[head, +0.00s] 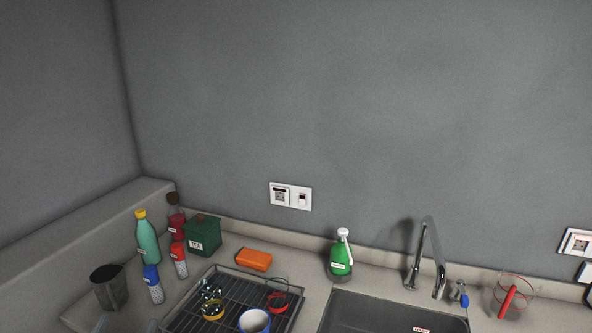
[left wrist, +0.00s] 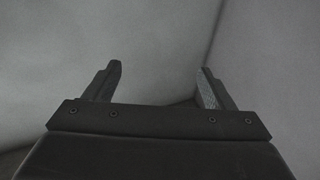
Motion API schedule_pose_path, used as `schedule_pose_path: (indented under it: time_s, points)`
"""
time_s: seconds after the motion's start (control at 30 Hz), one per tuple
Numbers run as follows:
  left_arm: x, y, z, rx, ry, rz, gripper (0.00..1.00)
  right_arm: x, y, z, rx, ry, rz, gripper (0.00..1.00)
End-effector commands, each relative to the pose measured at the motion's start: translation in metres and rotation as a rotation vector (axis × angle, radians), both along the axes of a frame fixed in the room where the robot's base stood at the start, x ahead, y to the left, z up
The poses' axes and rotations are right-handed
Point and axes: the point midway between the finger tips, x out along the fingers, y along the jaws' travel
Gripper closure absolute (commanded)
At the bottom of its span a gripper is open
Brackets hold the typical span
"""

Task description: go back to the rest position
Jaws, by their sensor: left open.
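My left gripper (left wrist: 160,78) shows in the left wrist view with its two fingers wide apart and nothing between them. Plain grey surfaces fill the background there, and no object is near the fingertips. In the head view only small grey tips show at the bottom left edge, too little to tell much. My right gripper is not in view.
A dish rack (head: 236,292) holds cups. Bottles, a tea box (head: 203,235) and a dark cup (head: 109,287) stand left of it. An orange sponge (head: 254,259), green soap bottle (head: 341,255), sink (head: 385,315) and faucet (head: 432,255) are along the back wall.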

Motion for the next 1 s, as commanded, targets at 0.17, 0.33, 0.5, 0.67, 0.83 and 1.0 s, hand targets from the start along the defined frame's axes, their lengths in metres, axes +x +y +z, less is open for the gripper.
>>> schedule_pose_path:
  time_s: [0.17,0.33,0.5,0.67,0.83,1.0]
  points:
    - [-0.035,0.044,-0.023,-0.069,0.144,0.296,0.23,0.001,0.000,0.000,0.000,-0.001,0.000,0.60]
    - [-0.078,0.066,-0.067,-0.105,0.426,0.487,0.23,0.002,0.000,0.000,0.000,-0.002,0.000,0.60]
    - [-0.131,0.059,-0.117,-0.109,0.794,0.536,0.23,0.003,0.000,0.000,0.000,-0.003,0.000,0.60]
    - [-0.179,0.034,-0.150,-0.084,1.101,0.458,0.23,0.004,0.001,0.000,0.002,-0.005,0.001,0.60]
    - [-0.222,0.004,-0.167,-0.048,1.345,0.315,0.23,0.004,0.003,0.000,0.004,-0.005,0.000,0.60]
    - [-0.247,-0.016,-0.189,-0.013,1.495,0.186,0.23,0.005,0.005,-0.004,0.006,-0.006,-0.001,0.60]
